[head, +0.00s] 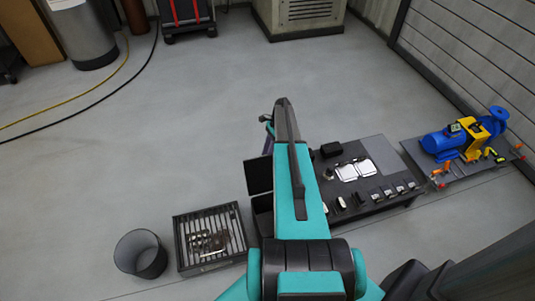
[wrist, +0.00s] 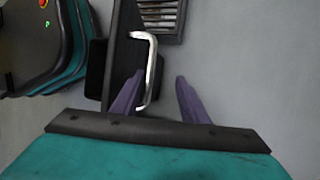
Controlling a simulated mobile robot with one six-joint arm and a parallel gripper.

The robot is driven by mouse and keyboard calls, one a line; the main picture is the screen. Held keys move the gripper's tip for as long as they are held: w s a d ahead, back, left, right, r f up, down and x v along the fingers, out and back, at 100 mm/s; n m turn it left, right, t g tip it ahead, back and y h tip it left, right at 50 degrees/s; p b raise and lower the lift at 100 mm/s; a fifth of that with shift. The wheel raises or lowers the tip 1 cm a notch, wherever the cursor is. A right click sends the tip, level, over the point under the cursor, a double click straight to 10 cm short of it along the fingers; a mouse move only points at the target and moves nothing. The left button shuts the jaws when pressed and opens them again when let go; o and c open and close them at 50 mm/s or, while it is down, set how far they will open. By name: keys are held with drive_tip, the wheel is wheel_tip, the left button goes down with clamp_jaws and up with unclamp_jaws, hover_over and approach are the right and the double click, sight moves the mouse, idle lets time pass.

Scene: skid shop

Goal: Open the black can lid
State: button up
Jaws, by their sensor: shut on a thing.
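The black can (head: 263,218) stands on the floor just left of the dark table, partly hidden by my arm. Its black lid (head: 258,176) is tilted up, well raised from the opening. In the wrist view the lid (wrist: 122,55) shows as a dark panel with a silver bar handle (wrist: 150,65). My gripper (wrist: 159,76) has its purple fingers either side of the handle's lower end, the left one overlapping it, and is shut on it. In the head view my arm hides most of the gripper.
A slatted grey crate (head: 183,249) holding small parts and a dark round bin (head: 133,268) stand to the left. The dark table (head: 372,148) with parts and a blue pump (head: 445,141) are right.

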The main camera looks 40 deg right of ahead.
drive_tip(key=v, duration=1.3)
drive_tip(key=shift+d+r+b, duration=0.3)
drive_tip(key=w+a+n+h, duration=0.25)
drive_tip(key=a+n, duration=0.85)
drive_tip(key=a, duration=1.6)
drive_tip(key=s+a+n+h, duration=0.1)
drive_tip(key=s+a+n, duration=0.25)
drive_tip(key=a, duration=0.35)
drive_tip(key=s+a+r+n+t+h, duration=0.1)
drive_tip(key=s+a+n, duration=0.1)
drive_tip(key=a+n, duration=0.45)
drive_tip(key=s+a+n+h, duration=0.1)
drive_tip(key=s+a+n, duration=0.2)
drive_tip(key=a, duration=0.6)
drive_tip(key=s+f+g, duration=0.1)
drive_tip(key=s+f, duration=0.4)
drive_tip(key=s, duration=0.3)
drive_tip(key=s+f+g+p, duration=0.1)
drive_tip(key=s+f+g, duration=0.1)
drive_tip(key=s+f, duration=0.3)
drive_tip(key=s+f+g+p, duration=0.1)
drive_tip(key=s+f, duration=0.5)
drive_tip(key=s, duration=0.6)
drive_tip(key=shift+d+g, duration=0.2)
drive_tip(key=shift+g, duration=0.3)
